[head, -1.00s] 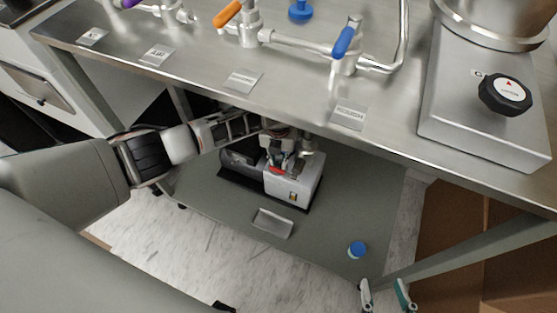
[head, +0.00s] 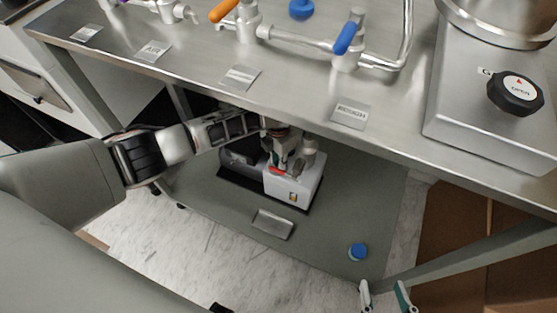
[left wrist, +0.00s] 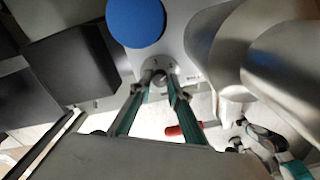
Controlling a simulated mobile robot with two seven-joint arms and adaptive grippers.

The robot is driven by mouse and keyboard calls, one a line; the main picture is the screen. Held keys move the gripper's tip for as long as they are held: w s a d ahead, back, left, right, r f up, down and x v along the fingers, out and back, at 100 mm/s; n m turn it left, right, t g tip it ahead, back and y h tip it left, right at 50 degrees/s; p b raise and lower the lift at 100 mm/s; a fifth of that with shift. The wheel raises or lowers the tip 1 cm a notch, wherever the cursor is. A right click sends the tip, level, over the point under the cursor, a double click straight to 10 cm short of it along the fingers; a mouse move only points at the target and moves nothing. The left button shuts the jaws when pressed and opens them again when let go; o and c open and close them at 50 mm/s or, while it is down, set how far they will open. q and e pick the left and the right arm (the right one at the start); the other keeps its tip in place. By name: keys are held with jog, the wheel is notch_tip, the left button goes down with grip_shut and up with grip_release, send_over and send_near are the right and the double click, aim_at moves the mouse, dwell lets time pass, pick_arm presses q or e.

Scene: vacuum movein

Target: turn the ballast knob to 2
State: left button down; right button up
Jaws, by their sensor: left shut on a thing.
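The vacuum pump, with a pale box body (head: 293,188) and a dark motor end (head: 238,158), stands on the lower shelf under the table. My left gripper (head: 285,163) reaches down to the pump's top beside a red part (head: 277,169). In the left wrist view its teal-backed fingers (left wrist: 160,84) converge on a small dark-grey knob (left wrist: 160,76) on a pale surface, which looks like the ballast knob. The fingertips hide its sides, and its marks are too small to read. My right gripper (head: 385,297) is at the lower right, fingers apart and empty.
The steel table (head: 205,62) overhangs the pump, with an orange-handled valve (head: 224,10), a blue-handled valve (head: 345,38) and a black-knobbed base (head: 515,93). A blue-capped item (head: 357,251) and a metal plate (head: 273,224) lie on the lower shelf (head: 335,220).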

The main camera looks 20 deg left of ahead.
pick_arm(q)
jog(key=shift+s+f, duration=0.15)
jog(key=c, duration=2.2)
grip_release()
jog(key=shift+o, duration=0.2)
notch_tip(320, 180, up, 12)
